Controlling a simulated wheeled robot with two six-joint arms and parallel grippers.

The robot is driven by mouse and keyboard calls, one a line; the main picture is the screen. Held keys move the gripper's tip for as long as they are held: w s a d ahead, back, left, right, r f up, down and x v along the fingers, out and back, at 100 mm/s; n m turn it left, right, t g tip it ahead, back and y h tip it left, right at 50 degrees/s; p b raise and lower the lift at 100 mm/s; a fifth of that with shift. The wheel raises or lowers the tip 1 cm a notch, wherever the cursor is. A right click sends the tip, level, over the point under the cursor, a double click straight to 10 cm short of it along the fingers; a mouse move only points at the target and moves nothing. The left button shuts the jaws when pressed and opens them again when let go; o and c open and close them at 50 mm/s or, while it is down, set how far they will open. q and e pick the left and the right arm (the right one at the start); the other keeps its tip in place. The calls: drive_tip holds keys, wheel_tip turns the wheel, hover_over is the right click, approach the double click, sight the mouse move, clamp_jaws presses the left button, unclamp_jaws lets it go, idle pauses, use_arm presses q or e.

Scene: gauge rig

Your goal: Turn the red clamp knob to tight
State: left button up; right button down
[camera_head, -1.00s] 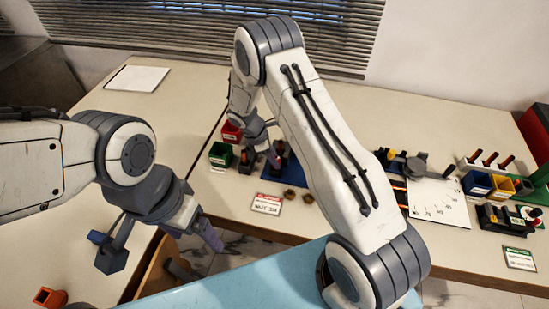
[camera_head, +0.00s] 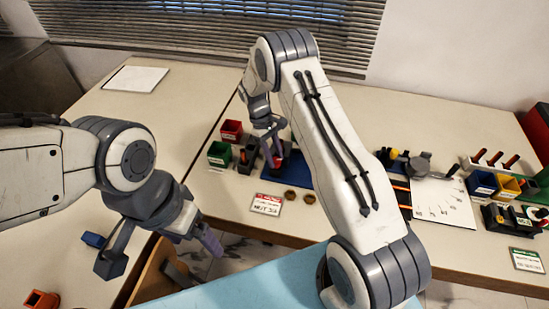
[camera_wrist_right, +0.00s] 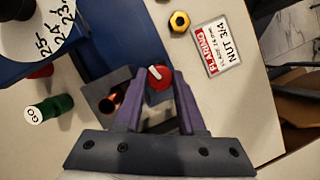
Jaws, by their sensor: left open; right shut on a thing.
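The red clamp knob (camera_wrist_right: 159,77) has a white pointer stripe, slanted toward the upper left in the right wrist view. It sits beside a grey clamp block (camera_wrist_right: 110,100) on a blue plate. My right gripper (camera_wrist_right: 158,84) has its purple fingers on either side of the knob and is shut on it. In the head view, my right gripper (camera_head: 270,150) is at the blue plate (camera_head: 296,172), and the knob is small and partly hidden there. My left gripper (camera_head: 160,250) is open and empty, over the gap at the front left, away from the knob.
A red bin (camera_head: 231,130) and a green bin (camera_head: 219,154) stand left of the plate. Brass nuts (camera_head: 290,195) and a label card (camera_head: 266,204) lie in front. A green GO gauge (camera_wrist_right: 49,108) is near the clamp block. Gauges and bins crowd the right.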

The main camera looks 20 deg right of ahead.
drive_tip(key=shift+d+m+y, duration=0.1)
drive_tip(key=shift+m+y, duration=0.5)
drive_tip(key=shift+m, duration=0.9)
drive_tip(key=c, duration=0.8)
unclamp_jaws()
drive_tip(key=shift+o, duration=0.2)
drive_tip(key=b+v, duration=0.2)
drive_tip(key=v, duration=0.8)
drive_tip(key=shift+w+r, duration=0.25)
